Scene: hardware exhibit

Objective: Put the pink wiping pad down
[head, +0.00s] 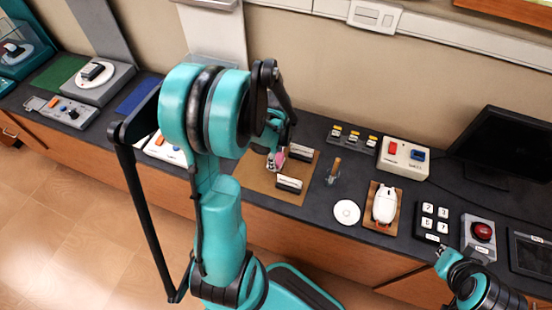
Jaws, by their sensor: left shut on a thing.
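The pink wiping pad (280,159) is a small pink patch over the brown board (246,182) on the counter. My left gripper (275,158) is shut on the pad. The gripper and arm hide part of the pad, and I cannot tell whether it touches the board. My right gripper (441,251) is at the lower right, near the counter's front edge by the keypad. It is small and partly hidden by its own arm, so its jaws are unclear.
Two dark blocks with pale tops, one a front block (289,184), stand on the board. Right of it are a white disc (347,212), a white mouse (385,204), a keypad (432,221), a red button box (481,232) and a monitor (505,145).

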